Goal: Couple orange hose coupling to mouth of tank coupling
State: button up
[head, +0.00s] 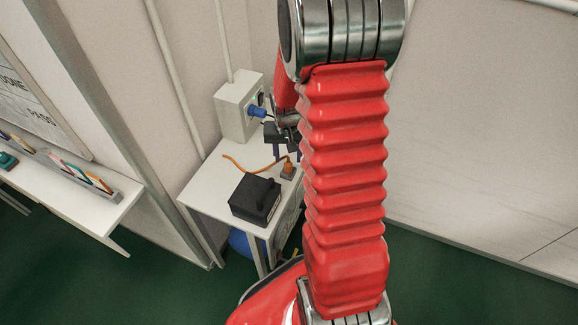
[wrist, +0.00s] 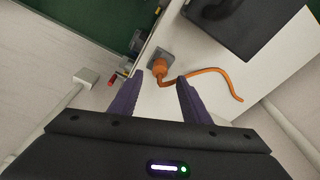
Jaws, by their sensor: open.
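The orange hose coupling (head: 287,170) sits on a small grey block at the right edge of the white table. It also shows in the wrist view (wrist: 159,68), just beyond the space between my fingertips. Its orange hose (wrist: 206,71) curves away across the table top. My gripper (head: 287,157) is above the coupling, with its purple fingers apart and nothing between them. It also shows in the wrist view (wrist: 160,78). I cannot clearly pick out the tank coupling or its mouth in either view. My arm hides part of the scene to the right of the table.
A black box (head: 256,198) stands on the table (head: 208,191), near the coupling. A pale wall box (head: 231,108) with a blue plug (head: 257,112) is behind my gripper. A blue rounded object (head: 240,243) is under the table. A white bench (head: 72,196) stands left.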

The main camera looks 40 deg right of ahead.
aim_at(288, 161)
jog(key=shift+w+d+f, duration=0.15)
jog(key=shift+w+f, duration=0.05)
jog(key=shift+f, duration=1.1)
jog(key=shift+w+d+f, duration=0.1)
jog(key=shift+w+f, duration=0.05)
jog(key=shift+f, duration=1.1)
jog(key=shift+c, duration=0.5)
grip_shut()
